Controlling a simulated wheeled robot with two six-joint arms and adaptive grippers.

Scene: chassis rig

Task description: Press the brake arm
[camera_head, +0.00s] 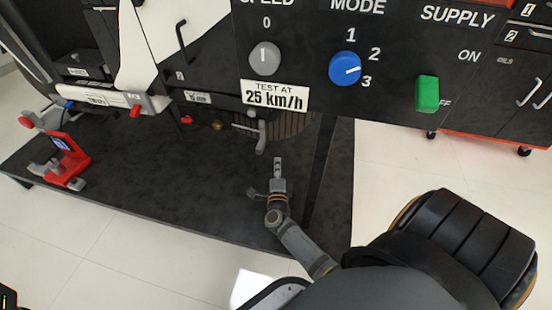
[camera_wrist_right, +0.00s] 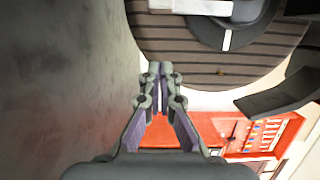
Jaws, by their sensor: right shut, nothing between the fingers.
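A grey lever (camera_head: 261,136), which looks like the brake arm, hangs below the panel in front of a ribbed round drum (camera_head: 287,124). My right gripper (camera_head: 278,163) is shut and empty, a little below and to the right of the lever in the head view, apart from it. In the right wrist view the shut fingertips (camera_wrist_right: 161,70) point toward the ribbed drum (camera_wrist_right: 200,62). A pale bar (camera_wrist_right: 190,6) crosses the drum at the top edge there; I cannot tell if it is the lever. My left gripper is not in view.
The black panel above carries a grey speed knob (camera_head: 264,58), a blue mode knob (camera_head: 345,68) and a green supply switch (camera_head: 427,93). A red device (camera_head: 68,160) stands at the left of the dark platform (camera_head: 150,180). A dark post (camera_head: 320,165) stands right of the gripper.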

